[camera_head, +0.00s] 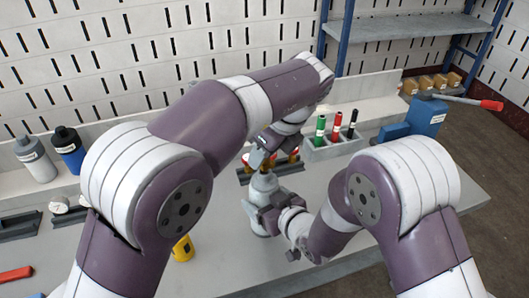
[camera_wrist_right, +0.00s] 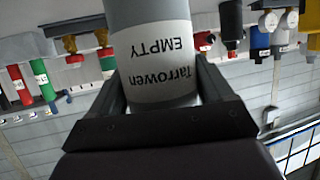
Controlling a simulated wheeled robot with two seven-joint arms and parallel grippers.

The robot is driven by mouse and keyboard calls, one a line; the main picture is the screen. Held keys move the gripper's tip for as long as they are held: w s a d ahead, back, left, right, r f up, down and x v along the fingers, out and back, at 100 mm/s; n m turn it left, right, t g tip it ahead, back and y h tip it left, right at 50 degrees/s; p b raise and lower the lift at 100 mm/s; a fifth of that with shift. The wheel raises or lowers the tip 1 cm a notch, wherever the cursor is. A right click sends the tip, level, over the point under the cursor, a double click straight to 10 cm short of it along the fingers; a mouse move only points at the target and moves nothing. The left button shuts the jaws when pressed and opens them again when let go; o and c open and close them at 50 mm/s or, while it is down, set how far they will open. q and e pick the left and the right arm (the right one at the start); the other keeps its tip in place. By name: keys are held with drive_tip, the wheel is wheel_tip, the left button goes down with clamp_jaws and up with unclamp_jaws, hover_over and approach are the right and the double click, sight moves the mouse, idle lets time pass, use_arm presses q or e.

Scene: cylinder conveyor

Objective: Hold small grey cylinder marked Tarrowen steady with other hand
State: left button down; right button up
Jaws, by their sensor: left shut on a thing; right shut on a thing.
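The small grey cylinder marked Tarrowen (camera_head: 264,183) stands upright over the table in the head view. In the right wrist view the cylinder (camera_wrist_right: 150,50) carries a white label reading "Tarrowen EMPTY", upside down. My right gripper (camera_wrist_right: 158,100) is shut on it, one finger on each side of its body. In the head view my right gripper (camera_head: 268,208) reaches it from the right. My left gripper (camera_head: 262,155) comes down from above and is shut at its upper end. The exact contact there is small and partly hidden.
A grey rack (camera_head: 335,147) with green, red and black cylinders stands behind to the right. A blue box (camera_head: 426,115) is farther right. Grey and blue bottles (camera_head: 70,150) and gauges stand at left. A yellow object (camera_head: 183,249) is at front left. The front right table is bare.

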use_arm(q)
drive_tip(key=shift+r, duration=4.5)
use_arm(e)
drive_tip(key=o, duration=1.1)
drive_tip(key=shift+c, duration=0.2)
use_arm(q)
drive_tip(key=shift+r, duration=0.1)
wheel_tip(320, 180, up, 5)
drive_tip(key=p, duration=0.5)
use_arm(e)
drive_tip(key=s+d+r, duration=0.6)
drive_tip(key=s+r, duration=0.3)
drive_tip(key=shift+s+r, duration=0.15)
drive_tip(key=shift+r, duration=0.25)
drive_tip(key=shift+f, duration=0.15)
